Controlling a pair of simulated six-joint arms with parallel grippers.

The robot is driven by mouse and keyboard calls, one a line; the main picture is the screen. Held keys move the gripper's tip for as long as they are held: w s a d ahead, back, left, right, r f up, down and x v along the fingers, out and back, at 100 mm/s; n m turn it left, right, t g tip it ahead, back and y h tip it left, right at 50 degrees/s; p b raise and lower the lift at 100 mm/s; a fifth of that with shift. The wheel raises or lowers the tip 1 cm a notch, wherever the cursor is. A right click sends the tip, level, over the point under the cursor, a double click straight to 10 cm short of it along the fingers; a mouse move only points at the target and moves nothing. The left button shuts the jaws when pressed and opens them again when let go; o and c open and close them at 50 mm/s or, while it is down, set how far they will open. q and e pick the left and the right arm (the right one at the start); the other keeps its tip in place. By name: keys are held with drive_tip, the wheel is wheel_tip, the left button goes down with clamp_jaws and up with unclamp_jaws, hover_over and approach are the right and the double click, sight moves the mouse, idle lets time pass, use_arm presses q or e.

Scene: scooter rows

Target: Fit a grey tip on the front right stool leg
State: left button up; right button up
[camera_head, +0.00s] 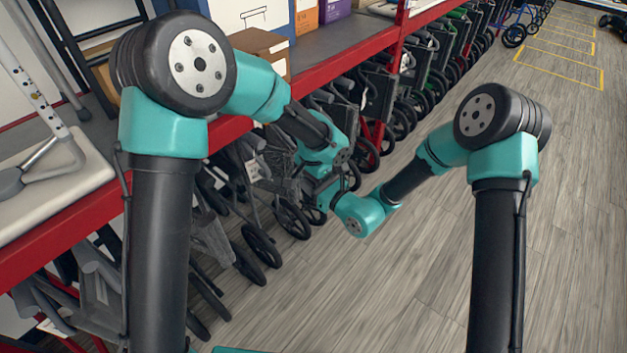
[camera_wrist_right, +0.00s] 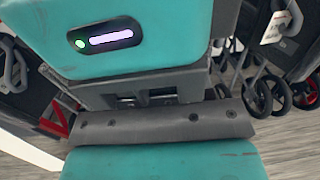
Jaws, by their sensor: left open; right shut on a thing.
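A pale seat (camera_head: 55,185) with metal legs lies on the shelf at the left of the head view. One leg (camera_head: 30,90) with a row of holes rises from it. I cannot tell whether this is the task's stool or which leg is the front right one. My left gripper (camera_head: 312,176) and my right gripper (camera_head: 328,194) are close together over the row of wheeled walkers; their fingertips are hard to make out. The left is open. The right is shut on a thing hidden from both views. I cannot pick out a grey tip. Teal and grey housings fill the right wrist view.
Folded walkers and scooters (camera_head: 262,245) with black wheels stand under the red-edged shelf (camera_head: 335,70). Boxes (camera_head: 262,48) stand on the shelf behind my left arm. The wooden floor (camera_head: 560,200) at the right is clear, with yellow markings (camera_head: 560,60) farther back.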

use_arm(q)
drive_tip(key=shift+s+d+r, duration=0.1)
drive_tip(key=shift+d, duration=0.1)
use_arm(e)
drive_tip(key=shift+a, duration=0.1)
use_arm(q)
drive_tip(key=shift+o, duration=0.2)
wheel_tip(320, 180, up, 12)
drive_tip(key=shift+a, duration=0.15)
idle(0.3)
drive_tip(key=s+a+f+n+h, duration=0.1)
drive_tip(key=s+a+f+n, duration=0.2)
drive_tip(key=f, duration=0.8)
drive_tip(key=s+a+f+n+h, duration=0.1)
drive_tip(key=s+a+f+n, duration=0.2)
drive_tip(key=s+a+f, duration=0.5)
drive_tip(key=s+a+f+n+h, duration=0.1)
drive_tip(key=s+a+f+n, duration=0.2)
drive_tip(key=s+a+f, duration=0.3)
drive_tip(key=s+f, duration=0.4)
drive_tip(key=f, duration=0.5)
drive_tip(key=shift+s+f+n+t+h, duration=0.2)
drive_tip(key=shift+f+n+t+h, duration=0.05)
drive_tip(key=shift+n+t+h, duration=0.15)
drive_tip(key=shift+d, duration=0.1)
